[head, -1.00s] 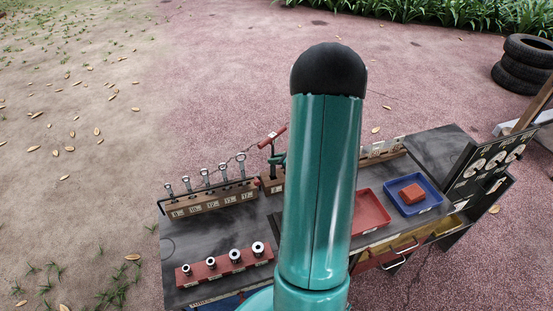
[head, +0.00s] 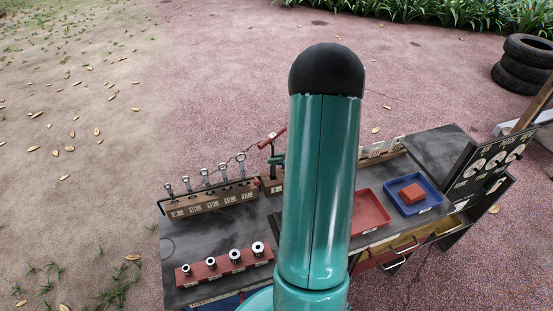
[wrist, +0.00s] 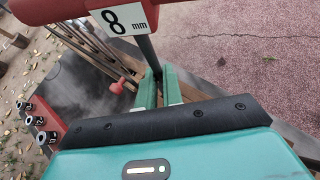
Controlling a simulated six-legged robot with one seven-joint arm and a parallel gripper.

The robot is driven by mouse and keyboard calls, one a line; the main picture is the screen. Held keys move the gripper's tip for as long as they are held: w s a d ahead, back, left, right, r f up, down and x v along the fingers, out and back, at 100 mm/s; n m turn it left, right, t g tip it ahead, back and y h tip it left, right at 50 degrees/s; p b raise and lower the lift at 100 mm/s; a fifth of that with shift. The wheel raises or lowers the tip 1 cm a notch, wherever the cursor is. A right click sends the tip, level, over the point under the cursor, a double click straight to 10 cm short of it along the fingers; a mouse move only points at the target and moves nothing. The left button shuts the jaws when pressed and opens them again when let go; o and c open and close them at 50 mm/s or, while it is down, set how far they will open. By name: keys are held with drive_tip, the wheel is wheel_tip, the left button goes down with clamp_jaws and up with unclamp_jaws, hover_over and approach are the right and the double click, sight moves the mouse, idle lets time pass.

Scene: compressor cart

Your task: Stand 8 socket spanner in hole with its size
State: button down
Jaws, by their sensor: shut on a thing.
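The 8 socket spanner has a red T-handle (wrist: 85,18) with a white "8 mm" tag and a grey shaft (wrist: 149,55). My gripper (wrist: 158,82) is shut on the shaft below the handle in the wrist view. In the head view the red handle (head: 272,137) shows just left of my arm, with part of my gripper (head: 279,159) under it. A wooden block with white size tags (head: 380,153) stands at the back of the cart, partly behind my arm. The spanner's lower end is hidden, and I cannot tell whether it is in a hole.
A wooden rack of several spanners (head: 210,200) stands at the left. A red socket strip (head: 225,265) lies in front. A red tray (head: 370,212) and a blue tray (head: 437,201) with a red block (head: 412,194) are at the right, by a dark tool panel (head: 490,160).

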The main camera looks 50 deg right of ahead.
drive_tip(key=shift+f, duration=2.85)
drive_tip(key=c, duration=1.5)
unclamp_jaws()
drive_tip(key=v, duration=1.3)
drive_tip(key=shift+s+d+r, duration=0.1)
drive_tip(key=shift+s+r, duration=0.1)
drive_tip(key=shift+s, duration=0.1)
